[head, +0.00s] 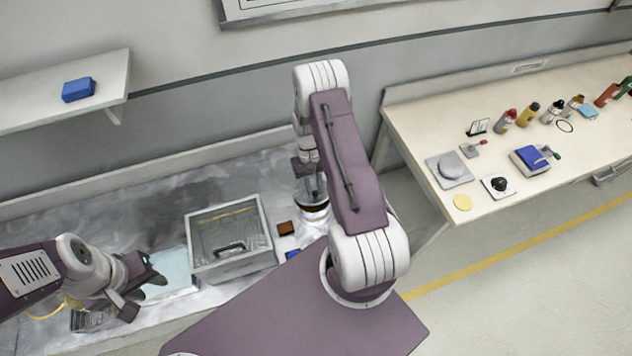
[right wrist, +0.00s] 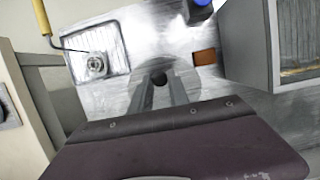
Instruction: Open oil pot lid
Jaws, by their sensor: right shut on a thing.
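The oil pot (head: 313,212) is a shiny round metal pot with a dark and gold band, standing on the metal counter right of the box. My right gripper (head: 313,188) reaches down onto its top. In the right wrist view the right gripper (right wrist: 160,84) is shut on the dark round knob (right wrist: 159,79) of the lid. The lid's grey disc shows around the fingers; I cannot tell whether it is lifted off the pot. My left gripper (head: 140,288) is open and empty, over the counter at the left, away from the pot.
A grey box with a clear lid (head: 231,267) stands left of the pot, with a small brown block (head: 285,228) between them. A pale blue mat (head: 178,270) lies near my left gripper. A table (head: 410,120) with bottles and tools is at the right.

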